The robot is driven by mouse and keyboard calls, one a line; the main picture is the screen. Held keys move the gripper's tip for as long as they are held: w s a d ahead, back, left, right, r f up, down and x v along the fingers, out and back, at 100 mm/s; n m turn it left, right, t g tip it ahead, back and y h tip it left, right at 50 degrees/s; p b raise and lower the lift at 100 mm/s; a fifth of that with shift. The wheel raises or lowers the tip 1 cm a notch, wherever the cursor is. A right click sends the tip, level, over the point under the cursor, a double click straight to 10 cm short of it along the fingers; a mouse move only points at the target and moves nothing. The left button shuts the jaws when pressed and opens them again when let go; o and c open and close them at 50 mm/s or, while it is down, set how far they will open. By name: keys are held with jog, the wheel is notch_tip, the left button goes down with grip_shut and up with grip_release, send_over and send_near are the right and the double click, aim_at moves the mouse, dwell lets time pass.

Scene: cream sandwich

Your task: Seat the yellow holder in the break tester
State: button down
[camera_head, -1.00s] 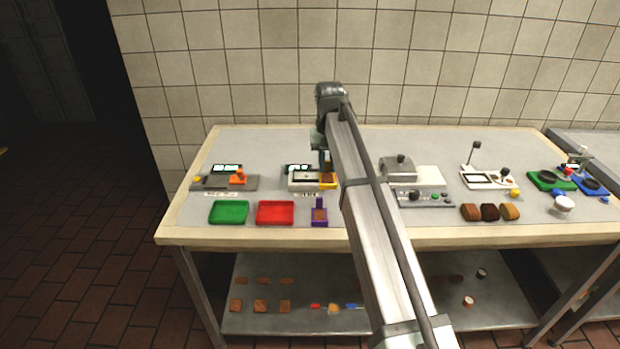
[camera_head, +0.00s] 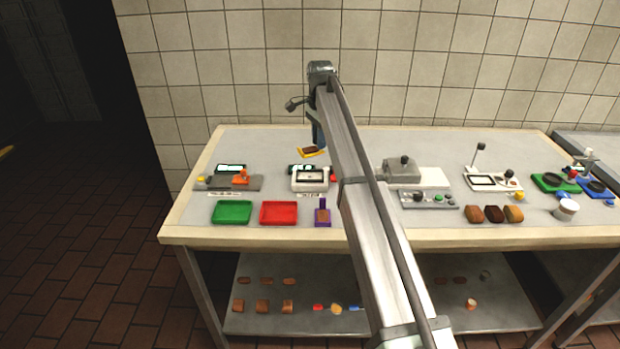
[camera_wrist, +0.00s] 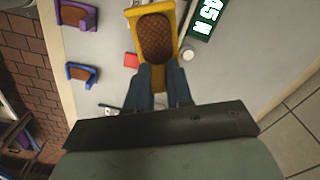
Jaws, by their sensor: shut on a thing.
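My gripper (camera_wrist: 160,75) is shut on the near end of the yellow holder (camera_wrist: 178,24), which carries a brown piece (camera_wrist: 155,38). In the head view the holder (camera_head: 304,154) hangs tilted in the air, above and behind a white device (camera_head: 311,187) with a dark-framed slot. A green display reading "45 N" (camera_wrist: 207,20) shows beside the holder in the wrist view. The pictures do not settle whether the white device or the grey device with an orange part (camera_head: 240,177) is the break tester. The arm hides part of the table.
Green (camera_head: 232,212) and red (camera_head: 279,213) trays lie at the table's front left. A purple holder (camera_head: 322,217) stands beside them. A grey machine (camera_head: 402,172) and several brown pieces (camera_head: 491,213) lie right of my arm. The tiled wall stands behind.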

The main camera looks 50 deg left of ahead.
jog(key=m, duration=0.5)
jog(key=shift+f, duration=5)
jog(key=shift+f, duration=0.1)
jog(key=c, duration=1)
grip_release()
notch_tip(320, 180, up, 12)
jog(key=shift+r, duration=0.1)
